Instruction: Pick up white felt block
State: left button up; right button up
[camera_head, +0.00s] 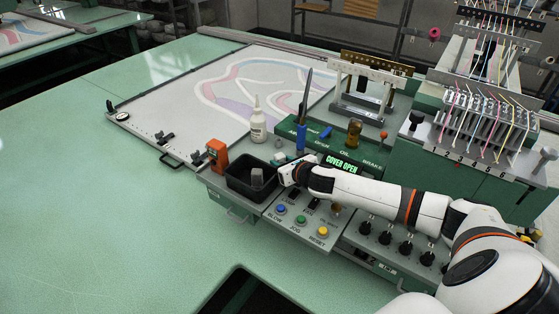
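A small whitish block (280,157) sits on the console just behind my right gripper; it is too small to tell for sure that it is the white felt block. My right gripper (284,174) is low over the console, at the right side of a black open bin (236,189). Its fingers are small and partly hidden by the wrist, so I cannot tell whether they are open or hold anything. A grey upright piece (257,177) shows inside the bin. My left gripper is not in view.
A white squeeze bottle (258,124), an orange device (217,154) and a blue-handled tool (302,128) stand around the bin. The green panel reads "COVER OPEN" (341,163). Buttons and knobs line the console front. A threaded needle head (488,118) stands right. The green table at left is clear.

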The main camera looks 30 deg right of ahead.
jog(key=shift+r, duration=0.1)
jog(key=c, duration=0.7)
